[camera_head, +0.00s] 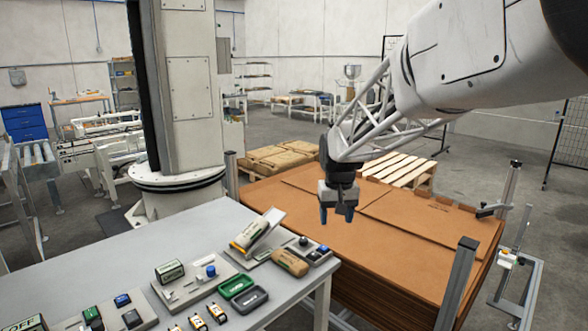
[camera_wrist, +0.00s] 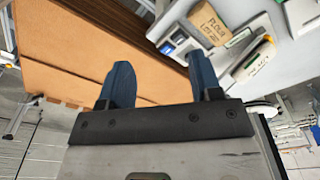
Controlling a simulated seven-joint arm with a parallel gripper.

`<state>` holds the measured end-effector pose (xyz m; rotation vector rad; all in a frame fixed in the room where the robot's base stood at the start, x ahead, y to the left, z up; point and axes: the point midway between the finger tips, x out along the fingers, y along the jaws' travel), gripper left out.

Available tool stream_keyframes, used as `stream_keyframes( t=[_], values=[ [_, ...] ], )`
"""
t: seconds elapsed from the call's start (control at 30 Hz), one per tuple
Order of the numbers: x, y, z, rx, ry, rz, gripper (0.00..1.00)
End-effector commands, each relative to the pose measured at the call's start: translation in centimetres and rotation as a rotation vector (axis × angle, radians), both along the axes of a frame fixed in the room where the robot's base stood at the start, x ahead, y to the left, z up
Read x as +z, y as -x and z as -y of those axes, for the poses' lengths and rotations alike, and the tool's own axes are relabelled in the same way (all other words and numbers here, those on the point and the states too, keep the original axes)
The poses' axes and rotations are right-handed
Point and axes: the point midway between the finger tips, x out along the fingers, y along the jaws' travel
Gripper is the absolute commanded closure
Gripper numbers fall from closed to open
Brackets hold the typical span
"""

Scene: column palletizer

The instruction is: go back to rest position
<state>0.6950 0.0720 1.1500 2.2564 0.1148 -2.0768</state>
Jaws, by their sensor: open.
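My gripper (camera_head: 338,214) hangs at the end of my arm in the head view, above the near left part of a stack of brown cardboard sheets (camera_head: 400,225). It is to the right of the grey table. In the wrist view, my gripper (camera_wrist: 160,82) shows two blue fingers spread apart with nothing between them. The gripper is open and empty. The cardboard stack (camera_wrist: 60,50) fills the left of that view, and the table with small items is at the upper right.
A grey table (camera_head: 185,240) at the front left holds a small tan sack (camera_head: 291,262), a green tray (camera_head: 236,286) and several small devices. Grey posts (camera_head: 457,283) stand at the stack's corners. A white column (camera_head: 190,90) stands behind the table. A wooden pallet (camera_head: 398,170) lies behind the stack.

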Motion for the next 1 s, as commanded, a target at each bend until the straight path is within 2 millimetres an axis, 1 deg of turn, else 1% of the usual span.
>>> stream_keyframes(
  t=[0.03, 0.2, 0.5, 0.77, 1.0],
  values=[
    [0.6, 1.4, 0.4, -0.005, 0.000, 0.007, 0.42],
    [1.8, 5.6, 1.7, -0.019, -0.002, 0.024, 0.42],
    [3.0, 13.3, 3.6, -0.043, -0.003, 0.054, 0.42],
    [3.1, 19.9, 5.0, -0.064, -0.003, 0.078, 0.42],
    [2.4, 26.0, 6.1, -0.084, -0.005, 0.101, 0.42]
  ],
)
